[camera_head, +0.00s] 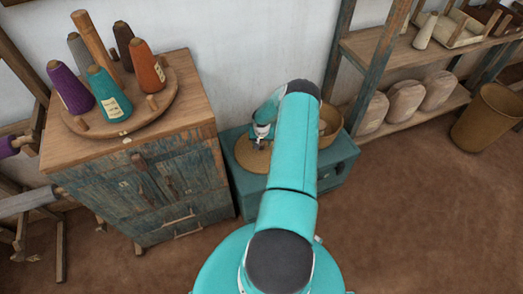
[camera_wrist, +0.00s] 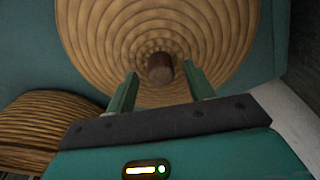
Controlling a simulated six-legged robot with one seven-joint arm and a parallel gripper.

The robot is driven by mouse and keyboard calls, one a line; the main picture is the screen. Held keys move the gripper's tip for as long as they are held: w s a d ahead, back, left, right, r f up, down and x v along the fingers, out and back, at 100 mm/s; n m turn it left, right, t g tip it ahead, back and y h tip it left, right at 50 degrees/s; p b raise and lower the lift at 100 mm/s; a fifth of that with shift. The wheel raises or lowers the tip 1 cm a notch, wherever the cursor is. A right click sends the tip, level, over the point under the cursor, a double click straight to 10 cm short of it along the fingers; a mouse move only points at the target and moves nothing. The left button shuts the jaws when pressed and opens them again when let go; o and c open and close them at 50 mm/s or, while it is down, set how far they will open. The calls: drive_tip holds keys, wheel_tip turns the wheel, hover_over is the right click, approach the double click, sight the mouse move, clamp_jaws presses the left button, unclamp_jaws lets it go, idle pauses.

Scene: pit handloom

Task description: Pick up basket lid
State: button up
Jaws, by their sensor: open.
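The basket lid (camera_wrist: 105,35) is a round, tan, coiled lid with a dark brown knob (camera_wrist: 160,69) at its middle. It lies on a low teal cabinet, and it also shows in the head view (camera_head: 252,160), partly hidden by my gripper. My gripper (camera_wrist: 161,88) is open, with its two green fingers pointing at the lid. In the wrist view the knob appears between and just past the fingertips. I cannot tell whether the fingers touch anything.
The teal cabinet (camera_head: 341,160) also bears a round tan basket (camera_head: 328,125), partly behind my arm. A wooden cabinet (camera_head: 150,165) with several yarn cones on a round wooden stand is close on the left. Shelves (camera_head: 385,52) stand at the right. The brown floor at right front is clear.

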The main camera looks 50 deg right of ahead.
drive_tip(key=shift+w+f, duration=0.1)
drive_tip(key=shift+f, duration=0.6)
drive_tip(key=c, duration=1.1)
drive_tip(key=shift+r, duration=0.1)
